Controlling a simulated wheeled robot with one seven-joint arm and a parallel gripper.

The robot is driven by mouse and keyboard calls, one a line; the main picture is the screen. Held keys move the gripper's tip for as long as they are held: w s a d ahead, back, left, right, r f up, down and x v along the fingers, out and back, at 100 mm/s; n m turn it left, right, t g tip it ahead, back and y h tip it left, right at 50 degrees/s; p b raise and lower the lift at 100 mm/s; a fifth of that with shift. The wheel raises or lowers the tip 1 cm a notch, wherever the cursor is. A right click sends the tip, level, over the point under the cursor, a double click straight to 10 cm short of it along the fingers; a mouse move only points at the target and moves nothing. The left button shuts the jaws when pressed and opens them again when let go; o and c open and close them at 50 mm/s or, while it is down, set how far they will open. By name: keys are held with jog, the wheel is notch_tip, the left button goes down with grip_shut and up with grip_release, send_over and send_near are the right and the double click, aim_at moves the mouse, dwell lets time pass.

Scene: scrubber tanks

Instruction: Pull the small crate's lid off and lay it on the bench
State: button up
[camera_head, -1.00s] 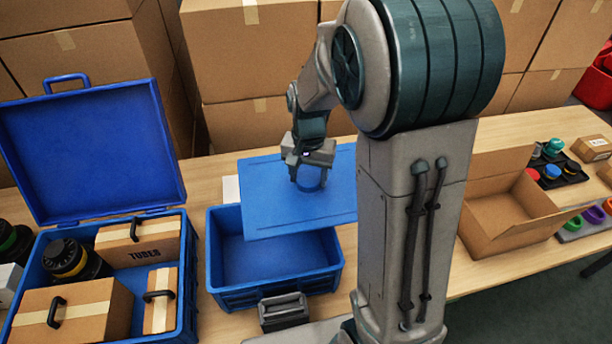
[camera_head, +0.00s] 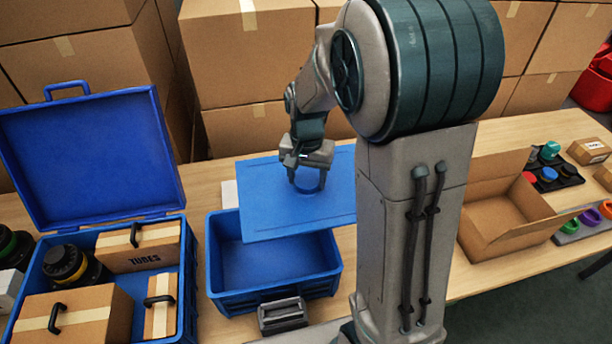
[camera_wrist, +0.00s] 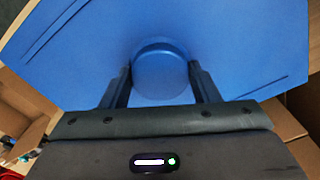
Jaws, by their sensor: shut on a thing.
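The small crate (camera_head: 222,275) is an open, empty blue box on the bench (camera_head: 211,180). Its flat blue lid (camera_head: 270,215) is off the rim and held in the air above and behind the crate, covering part of its back right. My gripper (camera_head: 307,185) is shut on the round handle in the middle of the lid. In the wrist view the lid (camera_wrist: 230,40) fills the top, and my gripper's fingers (camera_wrist: 160,82) stand on both sides of its round blue handle (camera_wrist: 160,62). My arm hides the lid's right end.
A large blue case (camera_head: 187,270) with its lid raised stands at the left, holding cartons and a dark canister. A grey latch block (camera_head: 282,315) is at the small crate's front. An open cardboard box (camera_head: 505,215) and small trays are at the right. Stacked cartons (camera_head: 255,60) stand behind.

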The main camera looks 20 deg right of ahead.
aim_at(307, 180)
jog(key=shift+r, duration=0.1)
jog(key=shift+r+p, duration=1.9)
jog(key=shift+r, duration=0.55)
jog(key=shift+f, duration=0.1)
